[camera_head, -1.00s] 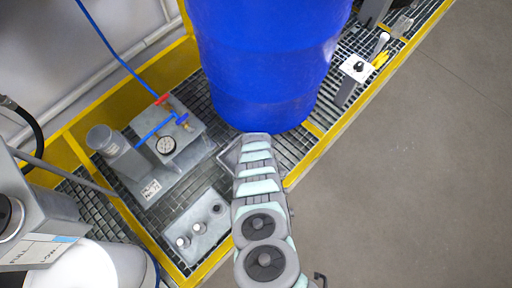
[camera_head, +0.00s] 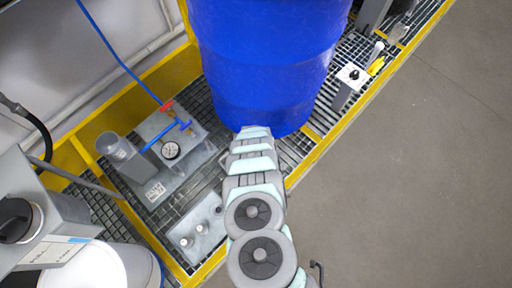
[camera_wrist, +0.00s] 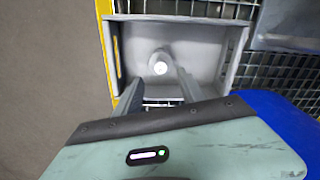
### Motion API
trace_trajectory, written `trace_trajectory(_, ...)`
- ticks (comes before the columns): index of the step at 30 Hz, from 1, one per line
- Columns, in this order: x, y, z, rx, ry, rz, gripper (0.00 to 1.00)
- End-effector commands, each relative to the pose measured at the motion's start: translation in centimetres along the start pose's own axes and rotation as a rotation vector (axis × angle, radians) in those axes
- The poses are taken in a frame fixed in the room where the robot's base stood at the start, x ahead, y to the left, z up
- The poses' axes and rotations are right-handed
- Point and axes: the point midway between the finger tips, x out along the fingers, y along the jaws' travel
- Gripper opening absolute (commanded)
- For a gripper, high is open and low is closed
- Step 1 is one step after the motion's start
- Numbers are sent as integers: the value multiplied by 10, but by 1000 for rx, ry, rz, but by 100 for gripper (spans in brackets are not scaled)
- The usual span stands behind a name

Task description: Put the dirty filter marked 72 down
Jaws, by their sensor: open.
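In the wrist view, a grey round part with a bright white centre (camera_wrist: 160,66), perhaps the dirty filter, sits in a shallow grey open tray (camera_wrist: 215,32). I cannot read the mark 72 on it. My gripper (camera_wrist: 160,80) is open, with its two fingers reaching over the near rim of the tray, one on each side of that part. I cannot tell whether the fingers touch it. A grey filter unit (camera_head: 163,176) with a gauge and small label stands to the left.
A large blue drum (camera_head: 265,65) stands just beyond my arm. A yellow rim (camera_head: 335,130) edges the grating. A post with a black knob (camera_head: 350,78) is at right.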

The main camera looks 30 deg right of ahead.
Motion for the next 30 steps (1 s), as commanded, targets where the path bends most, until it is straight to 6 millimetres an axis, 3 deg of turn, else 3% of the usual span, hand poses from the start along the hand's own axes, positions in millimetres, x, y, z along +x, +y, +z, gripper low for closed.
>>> trace_trajectory(1, -12, -1, 0, 1, -1, 0, 47)
trace_trajectory(9, -38, 0, 0, 1, 0, 0, 47)
trace_trajectory(30, -42, 0, 0, 1, 0, 0, 47)
